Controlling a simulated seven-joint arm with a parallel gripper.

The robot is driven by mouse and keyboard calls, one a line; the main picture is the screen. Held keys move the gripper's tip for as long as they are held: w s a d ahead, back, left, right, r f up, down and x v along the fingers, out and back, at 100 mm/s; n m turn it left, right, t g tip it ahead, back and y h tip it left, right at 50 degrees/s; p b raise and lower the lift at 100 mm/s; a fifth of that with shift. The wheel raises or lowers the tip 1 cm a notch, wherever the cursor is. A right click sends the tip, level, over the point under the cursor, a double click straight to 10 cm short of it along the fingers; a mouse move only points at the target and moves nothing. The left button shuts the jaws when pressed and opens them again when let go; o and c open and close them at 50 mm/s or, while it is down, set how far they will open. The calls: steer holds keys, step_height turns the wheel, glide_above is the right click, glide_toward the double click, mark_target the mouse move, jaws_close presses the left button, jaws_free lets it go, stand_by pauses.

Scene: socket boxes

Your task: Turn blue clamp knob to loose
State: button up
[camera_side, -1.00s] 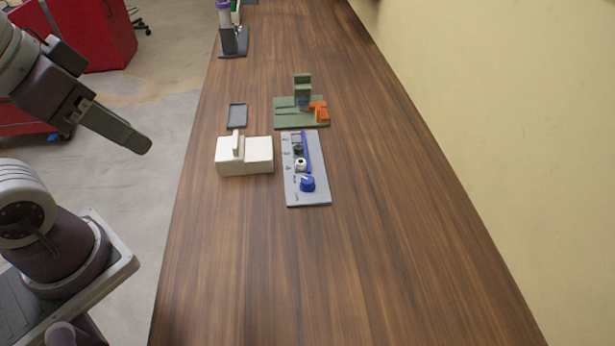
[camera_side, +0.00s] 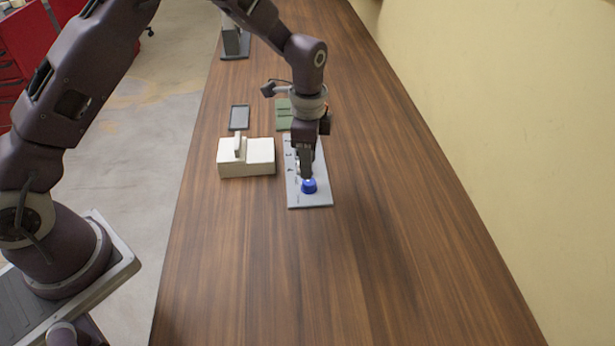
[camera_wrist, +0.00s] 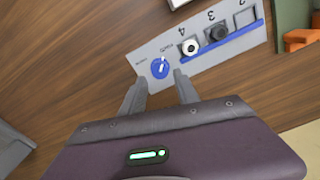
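The blue clamp knob (camera_side: 308,186) sits near the front end of a grey panel (camera_side: 318,201). In the wrist view the knob (camera_wrist: 159,69) has a white pointer mark tilted toward the upper right; two small labels beside it are too small to read surely. My gripper (camera_side: 307,174) points down just over the knob. In the wrist view my gripper (camera_wrist: 160,78) has its two fingers apart, with the knob showing between and just beyond the tips. I cannot tell whether either finger touches it.
A white block (camera_side: 260,158) stands left of the panel. A green fixture (camera_side: 283,115) lies behind, partly hidden by my arm. The table in front is clear.

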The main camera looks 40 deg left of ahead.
mark_target(309, 185)
step_height(309, 185, down, 6)
steer(key=shift+r, duration=0.15)
jaws_close()
